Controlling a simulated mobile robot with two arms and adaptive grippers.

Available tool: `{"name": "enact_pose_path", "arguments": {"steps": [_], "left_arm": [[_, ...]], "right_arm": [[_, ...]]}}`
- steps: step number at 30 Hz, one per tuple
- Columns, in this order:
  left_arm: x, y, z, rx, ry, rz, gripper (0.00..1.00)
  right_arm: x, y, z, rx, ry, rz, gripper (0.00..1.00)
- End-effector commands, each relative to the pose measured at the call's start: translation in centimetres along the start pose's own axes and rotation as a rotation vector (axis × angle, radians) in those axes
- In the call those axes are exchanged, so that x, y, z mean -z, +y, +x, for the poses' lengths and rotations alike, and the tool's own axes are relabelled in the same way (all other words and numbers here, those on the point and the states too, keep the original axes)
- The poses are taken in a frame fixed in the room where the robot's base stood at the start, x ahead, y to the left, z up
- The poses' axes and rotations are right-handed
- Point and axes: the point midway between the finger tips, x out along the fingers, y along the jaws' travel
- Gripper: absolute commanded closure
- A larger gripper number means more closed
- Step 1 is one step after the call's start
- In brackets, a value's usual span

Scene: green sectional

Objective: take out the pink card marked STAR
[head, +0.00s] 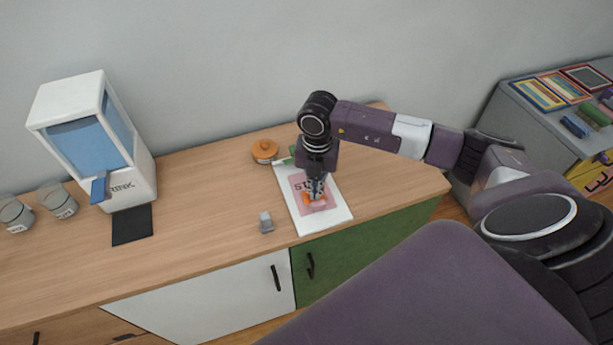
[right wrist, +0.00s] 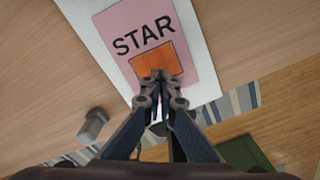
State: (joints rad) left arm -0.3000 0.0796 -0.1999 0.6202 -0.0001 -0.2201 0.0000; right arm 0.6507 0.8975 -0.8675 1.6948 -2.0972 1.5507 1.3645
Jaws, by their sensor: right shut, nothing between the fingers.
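The pink card marked STAR (head: 299,183) lies flat on a white sheet or board (head: 333,214) on the wooden counter. In the right wrist view the card (right wrist: 182,17) shows its black letters upright and an orange square (right wrist: 158,62) below them. My right gripper (head: 316,194) points down over the card's orange part. In the right wrist view its fingertips (right wrist: 158,76) are together, with nothing between them, at the lower edge of the orange square. I cannot tell whether they touch it. My left gripper is out of view.
A small grey object (head: 266,222) stands left of the white sheet. An orange lidded pot (head: 264,151) is behind it. A white and blue dispenser (head: 131,185), a black mat (head: 132,226) and glass jars (head: 57,200) stand left. The counter's middle is clear.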

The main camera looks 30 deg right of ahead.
Motion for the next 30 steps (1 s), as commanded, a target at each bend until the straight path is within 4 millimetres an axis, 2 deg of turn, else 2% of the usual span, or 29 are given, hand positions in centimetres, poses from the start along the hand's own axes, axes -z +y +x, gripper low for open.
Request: {"name": "enact_pose_path", "arguments": {"steps": [1,19,30], "left_arm": [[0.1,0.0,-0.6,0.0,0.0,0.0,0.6],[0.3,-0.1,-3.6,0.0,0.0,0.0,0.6],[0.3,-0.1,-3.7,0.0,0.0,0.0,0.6]], "right_arm": [[-0.1,0.0,-0.8,-0.001,-0.001,0.0,1.0],[-0.5,0.2,-5.6,-0.001,-0.002,0.0,1.0],[-0.5,0.2,-5.8,-0.001,-0.001,0.0,1.0]]}}
